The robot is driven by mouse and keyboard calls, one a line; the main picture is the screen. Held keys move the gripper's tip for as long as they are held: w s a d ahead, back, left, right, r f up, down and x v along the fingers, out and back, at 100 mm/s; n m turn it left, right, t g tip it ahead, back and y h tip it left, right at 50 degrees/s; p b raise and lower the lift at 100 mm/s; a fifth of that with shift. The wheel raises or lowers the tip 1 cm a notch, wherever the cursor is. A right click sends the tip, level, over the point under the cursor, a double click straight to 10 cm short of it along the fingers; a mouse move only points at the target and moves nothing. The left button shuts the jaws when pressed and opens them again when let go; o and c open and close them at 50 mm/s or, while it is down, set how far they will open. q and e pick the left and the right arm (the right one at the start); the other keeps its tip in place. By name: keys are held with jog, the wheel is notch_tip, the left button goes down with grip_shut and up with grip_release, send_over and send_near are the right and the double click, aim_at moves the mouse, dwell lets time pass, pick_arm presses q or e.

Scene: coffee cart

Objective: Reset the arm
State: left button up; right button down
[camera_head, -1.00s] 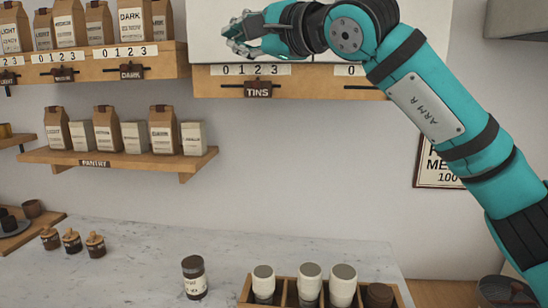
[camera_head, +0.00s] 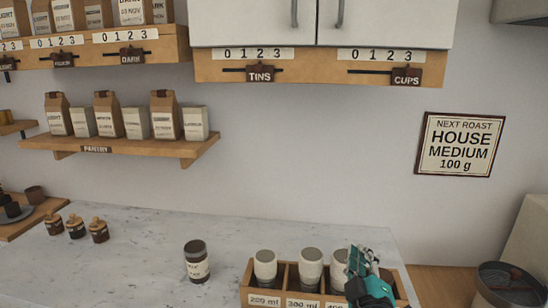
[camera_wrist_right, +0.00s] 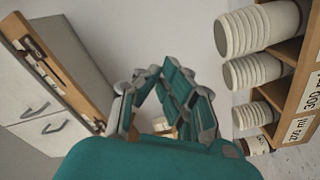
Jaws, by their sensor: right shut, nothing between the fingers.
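My right gripper (camera_head: 358,258) is low at the right end of the cup rack (camera_head: 247,283) in the head view. It hides part of the rack and part of the rightmost pale cup stack (camera_head: 338,270). In the right wrist view the gripper (camera_wrist_right: 160,74) has its fingers drawn together with nothing between them. I cannot tell if it touches the rack. My left gripper is in neither view.
The rack also holds pale cup stacks (camera_head: 265,268) and (camera_head: 311,268), labelled by volume. A dark labelled jar (camera_head: 196,262) stands left of it. A cupboard (camera_head: 390,22) hangs above; a pantry shelf (camera_head: 130,145) is at left.

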jog(key=s+d+f+m+g, duration=0.3)
jog(key=s+f+g, duration=0.3)
jog(key=f, duration=0.6)
jog(key=s+f+m+g+y, duration=0.1)
jog(key=s+f+g, duration=0.3)
jog(key=s, duration=0.5)
jog(key=s+f+m+g, duration=0.2)
jog(key=s+f, duration=0.5)
jog(key=s, duration=0.1)
jog(key=s+f+m+g+y, duration=0.1)
jog(key=s+f+g, duration=0.3)
jog(key=s, duration=0.5)
jog(key=s+f+x, duration=0.1)
jog(key=s+x, duration=0.2)
jog(key=x, duration=1)
jog(key=s+x, duration=0.3)
jog(key=x, duration=0.9)
jog(key=s+d+f+g, duration=0.1)
jog(key=s+d+f, duration=0.1)
jog(key=s+f, duration=1.4)
jog(key=shift+s+d+f+g, duration=0.3)
jog(key=shift+s+f, duration=0.1)
jog(key=shift+f, duration=0.5)
